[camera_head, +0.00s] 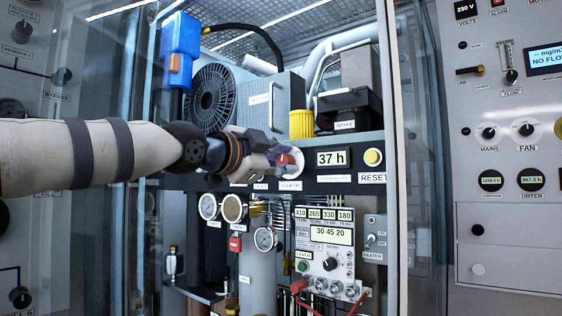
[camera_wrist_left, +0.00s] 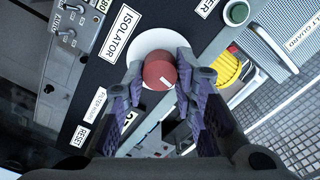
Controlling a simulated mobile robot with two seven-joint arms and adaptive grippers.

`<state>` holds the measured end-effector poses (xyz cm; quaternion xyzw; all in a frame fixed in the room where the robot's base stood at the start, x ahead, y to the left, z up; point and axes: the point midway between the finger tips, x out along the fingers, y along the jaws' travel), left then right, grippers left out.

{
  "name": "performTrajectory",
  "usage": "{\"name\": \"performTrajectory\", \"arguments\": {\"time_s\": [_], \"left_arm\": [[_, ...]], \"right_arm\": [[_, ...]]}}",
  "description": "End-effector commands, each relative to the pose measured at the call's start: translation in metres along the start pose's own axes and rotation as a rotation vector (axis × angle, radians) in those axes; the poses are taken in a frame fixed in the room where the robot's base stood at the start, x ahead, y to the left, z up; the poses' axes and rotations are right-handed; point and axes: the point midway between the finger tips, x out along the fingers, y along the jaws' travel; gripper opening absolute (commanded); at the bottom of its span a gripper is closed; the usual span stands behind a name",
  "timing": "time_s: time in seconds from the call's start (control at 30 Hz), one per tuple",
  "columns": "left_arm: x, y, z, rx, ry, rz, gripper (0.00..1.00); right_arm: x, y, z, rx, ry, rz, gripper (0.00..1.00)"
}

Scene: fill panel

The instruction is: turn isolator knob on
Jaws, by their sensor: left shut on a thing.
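The isolator knob is a round red knob (camera_head: 285,159) on a white disc (camera_head: 298,163), set in the dark strip of the panel. My left gripper (camera_head: 279,157) reaches in from the left and covers part of it in the head view. In the left wrist view, the two purple-padded fingers are shut on either side of the red knob (camera_wrist_left: 159,71). A small white mark shows on the knob's face. The ISOLATOR label (camera_wrist_left: 119,32) is beside the disc. My right gripper is in neither view.
To the right of the knob are a 37 h display (camera_head: 332,158) and a yellow RESET button (camera_head: 373,157). Round gauges (camera_head: 208,206) and a controller (camera_head: 325,240) are below. A fan (camera_head: 211,98) and a yellow cap (camera_head: 301,124) are above. A frame post (camera_head: 392,150) stands right.

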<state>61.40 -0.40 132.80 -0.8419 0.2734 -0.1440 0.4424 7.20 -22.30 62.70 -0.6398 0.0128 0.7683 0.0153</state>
Motion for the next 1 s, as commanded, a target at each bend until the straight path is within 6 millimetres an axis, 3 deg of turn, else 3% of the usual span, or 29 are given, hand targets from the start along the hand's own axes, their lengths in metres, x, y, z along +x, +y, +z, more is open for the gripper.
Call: {"name": "performTrajectory", "arguments": {"time_s": [0.5,1.0], "left_arm": [[0.0001,0.0012,0.0010,0.432,-0.001,0.000,0.00],[-0.0001,0.0011,0.0009,0.610,-0.001,-0.001,0.00]], "right_arm": [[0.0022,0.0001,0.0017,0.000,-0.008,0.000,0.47],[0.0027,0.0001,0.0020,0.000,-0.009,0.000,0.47]]}}
